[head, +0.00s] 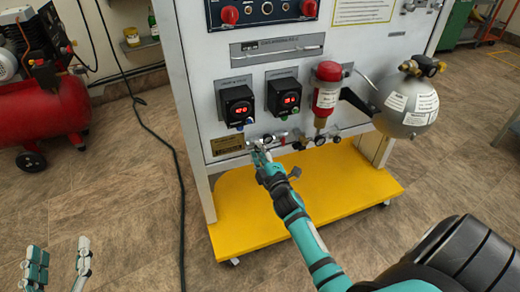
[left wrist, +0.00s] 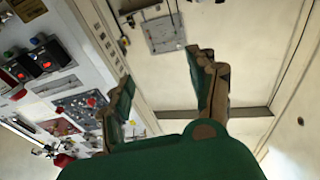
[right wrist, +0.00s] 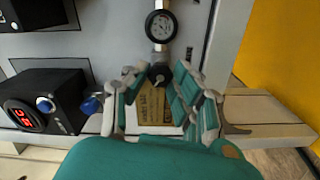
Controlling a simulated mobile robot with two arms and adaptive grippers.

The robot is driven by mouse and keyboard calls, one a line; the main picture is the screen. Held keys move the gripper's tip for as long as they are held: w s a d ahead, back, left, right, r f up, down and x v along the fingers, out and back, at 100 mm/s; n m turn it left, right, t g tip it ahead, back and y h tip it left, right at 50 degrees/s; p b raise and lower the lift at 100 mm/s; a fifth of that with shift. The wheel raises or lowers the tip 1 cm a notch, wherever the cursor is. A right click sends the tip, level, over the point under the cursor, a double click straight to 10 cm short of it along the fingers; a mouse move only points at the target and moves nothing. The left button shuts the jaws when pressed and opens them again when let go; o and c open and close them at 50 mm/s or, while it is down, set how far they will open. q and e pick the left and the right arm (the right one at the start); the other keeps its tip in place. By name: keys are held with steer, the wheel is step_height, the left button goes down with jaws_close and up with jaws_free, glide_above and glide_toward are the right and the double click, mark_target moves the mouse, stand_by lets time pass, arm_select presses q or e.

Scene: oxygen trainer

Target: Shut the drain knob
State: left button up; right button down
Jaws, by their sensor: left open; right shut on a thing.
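My right gripper (head: 261,152) is at the fittings along the panel's lower edge. In the right wrist view the right gripper (right wrist: 160,88) has its fingers closed around a small dark knob (right wrist: 158,73), which sits at the end of a metal fitting by a round gauge (right wrist: 161,27). It looks like the drain knob, but the fingers partly cover it and its turn position cannot be told. My left gripper (head: 60,262) is low at the left of the head view, open and empty, away from the panel. The left wrist view shows its spread fingers.
The trainer panel (head: 215,100) stands on a yellow wheeled base (head: 240,222). Two black display boxes (head: 238,106) (head: 282,96), a red-topped cylinder (head: 326,95) and a grey tank (head: 406,104) are on it. A red compressor (head: 45,110) and a black cable (head: 160,140) are at left.

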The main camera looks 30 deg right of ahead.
arm_select(q)
steer(key=s+a+f+g+y+p, duration=0.1)
steer(key=s+a+f+g+p, duration=0.1)
steer(key=s+f+g, duration=0.3)
steer(key=a+f+g+y+p, duration=0.1)
steer(key=f+g+y, duration=0.15)
steer(key=f, duration=0.45)
steer(key=s+a+f+g+p, duration=0.1)
steer(key=s+a+f+g, duration=0.1)
steer(key=s+g, duration=0.2)
steer(key=s+a+f+g+p, duration=0.2)
steer(key=s+g, duration=0.1)
steer(key=s, duration=0.4)
steer(key=shift+s+f+n+g+y, duration=0.2)
steer(key=shift+f+n+g+y, duration=0.15)
steer(key=shift+n+y, duration=0.1)
arm_select(e)
steer(key=shift+m, duration=5.9)
steer(key=shift+f, duration=0.1)
steer(key=c, duration=1.1)
jaws_free()
